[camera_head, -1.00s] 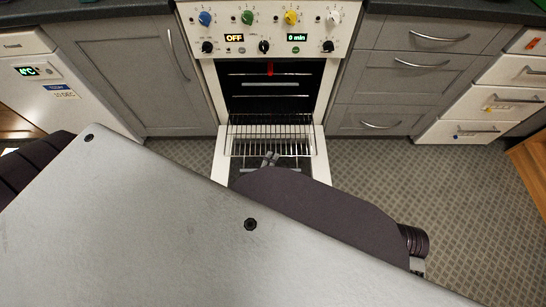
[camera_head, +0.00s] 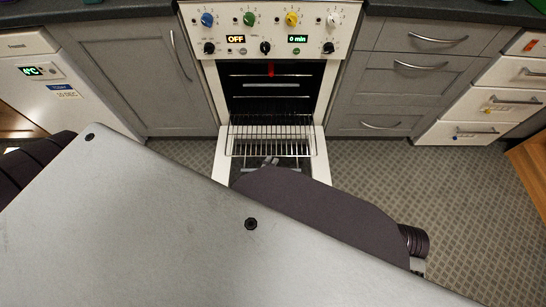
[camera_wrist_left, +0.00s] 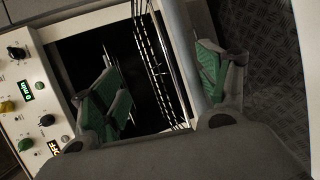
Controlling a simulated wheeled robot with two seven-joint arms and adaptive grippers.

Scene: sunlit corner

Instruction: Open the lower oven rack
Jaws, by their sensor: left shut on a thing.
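The white oven (camera_head: 218,80) stands with its door (camera_head: 318,165) folded down. The lower oven rack (camera_head: 270,132), a wire grid, sticks out of the dark cavity over the door. My left gripper (camera_head: 269,162) is at the rack's front edge, mostly hidden behind my own arm. The exact contact is too dark to make out. My right gripper is not in view.
A higher rack (camera_head: 270,85) sits inside the cavity. Knobs and displays line the oven's control panel (camera_head: 268,30). Grey cabinets (camera_head: 130,75) and drawers (camera_head: 420,80) flank the oven, all shut. The patterned floor (camera_head: 440,190) at right is clear.

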